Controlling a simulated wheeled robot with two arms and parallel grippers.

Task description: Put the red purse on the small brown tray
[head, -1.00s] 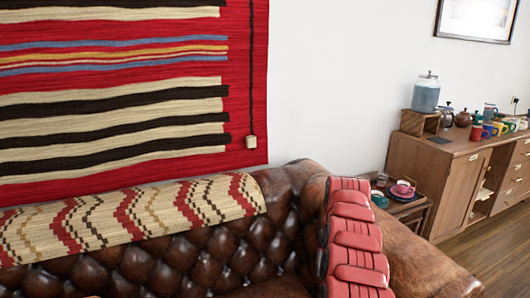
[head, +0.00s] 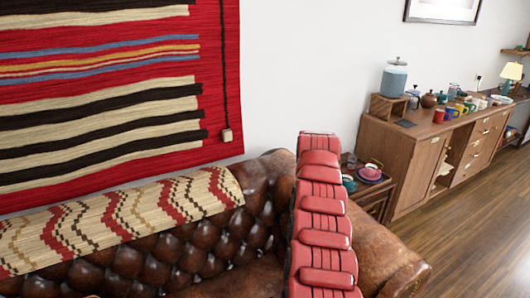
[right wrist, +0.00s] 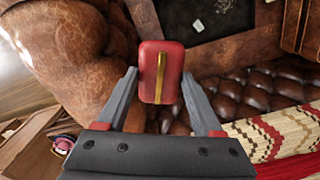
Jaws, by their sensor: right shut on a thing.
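The red purse (right wrist: 174,60) shows in the right wrist view as a small rounded red block with a gold strip down its middle. My right gripper (right wrist: 156,75) is shut on it, with one grey finger on each side. The purse is held above the brown leather sofa. In the head view a long red ridged shape (head: 325,225) rises from the bottom edge in front of the sofa; I cannot tell if it is the purse. My left gripper is not in view. I cannot make out the small brown tray for certain.
The tufted sofa (head: 150,260) has a striped blanket (head: 120,215) over its back. A wooden cabinet (head: 405,170) holds several mugs. The wooden floor (head: 465,220) at right is clear.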

